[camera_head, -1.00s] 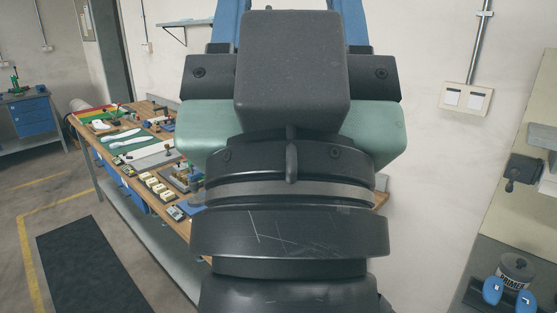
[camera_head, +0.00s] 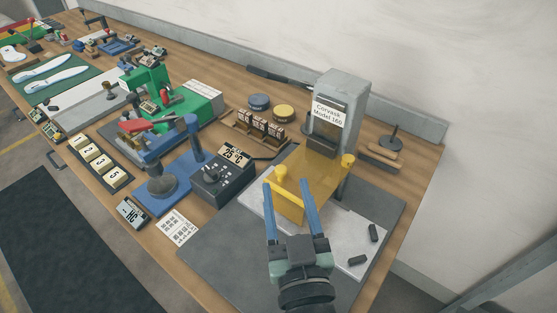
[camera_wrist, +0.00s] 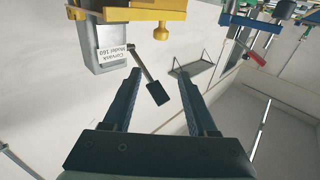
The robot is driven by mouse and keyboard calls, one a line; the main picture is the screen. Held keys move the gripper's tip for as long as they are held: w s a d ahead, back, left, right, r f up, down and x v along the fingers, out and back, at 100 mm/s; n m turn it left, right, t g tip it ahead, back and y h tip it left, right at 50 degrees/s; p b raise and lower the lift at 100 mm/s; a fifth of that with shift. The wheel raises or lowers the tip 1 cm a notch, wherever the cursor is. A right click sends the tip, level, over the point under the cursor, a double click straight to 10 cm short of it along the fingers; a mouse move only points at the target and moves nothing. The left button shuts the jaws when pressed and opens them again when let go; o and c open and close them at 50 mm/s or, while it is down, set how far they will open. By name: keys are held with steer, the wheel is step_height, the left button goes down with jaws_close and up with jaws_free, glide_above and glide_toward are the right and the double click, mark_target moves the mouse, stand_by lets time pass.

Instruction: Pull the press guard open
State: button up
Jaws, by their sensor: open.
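The press (camera_head: 352,92) is a grey column with a white label reading Corvask Model 160, at the back right of the bench. My gripper (camera_head: 286,184) is open and empty. In the head view its blue fingers appear on either side of the left knob; I cannot tell the depth.
A black-ended lever (camera_wrist: 153,80) extends from the press. A control box (camera_head: 222,180), blue hand press (camera_head: 165,175) and green machine (camera_head: 185,105) stand left. Two dark blocks (camera_head: 365,243) lie on the pale plate (camera_head: 338,225). A wall closes the back.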

mark_target(280, 167)
steer(key=shift+g, duration=0.3)
steer(key=w+f+p, duration=0.1)
steer(key=w, duration=0.3)
steer(key=w+a+f+p, duration=0.1)
steer(key=w, duration=0.2)
steer(key=w+f+p, duration=0.1)
steer(key=w, duration=0.3)
steer(key=shift+w+a+f+p, duration=0.25)
steer(key=shift+w+a+p, duration=0.05)
steer(key=shift+p, duration=0.05)
jaws_close()
stand_by(0.9)
